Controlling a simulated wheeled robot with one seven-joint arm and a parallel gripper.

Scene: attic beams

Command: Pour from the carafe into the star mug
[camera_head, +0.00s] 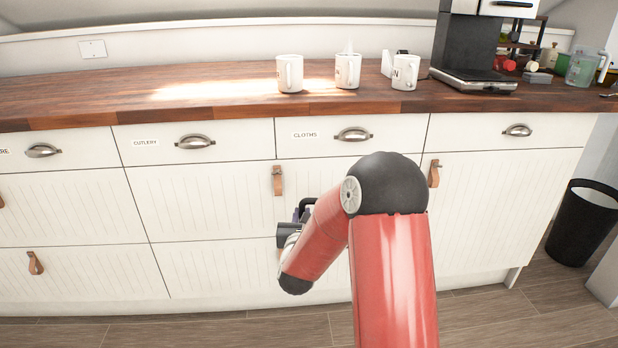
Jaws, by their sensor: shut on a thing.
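Three white mugs stand on the wooden counter: a left mug (290,74), a middle mug (347,71) with a faint pale wisp above it, and a right mug (404,73) marked with what looks like an N. I cannot make out a star on any of them. My gripper (292,229) is low, in front of the cabinet doors and below counter height. It is mostly hidden behind my red arm. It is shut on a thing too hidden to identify. I cannot pick out the carafe for certain.
A black coffee machine (466,48) stands right of the mugs, its base plate bare. A glass jug (581,69) and small items are at the far right. The wooden counter (100,95) is clear on the left. A black bin (580,225) stands on the floor.

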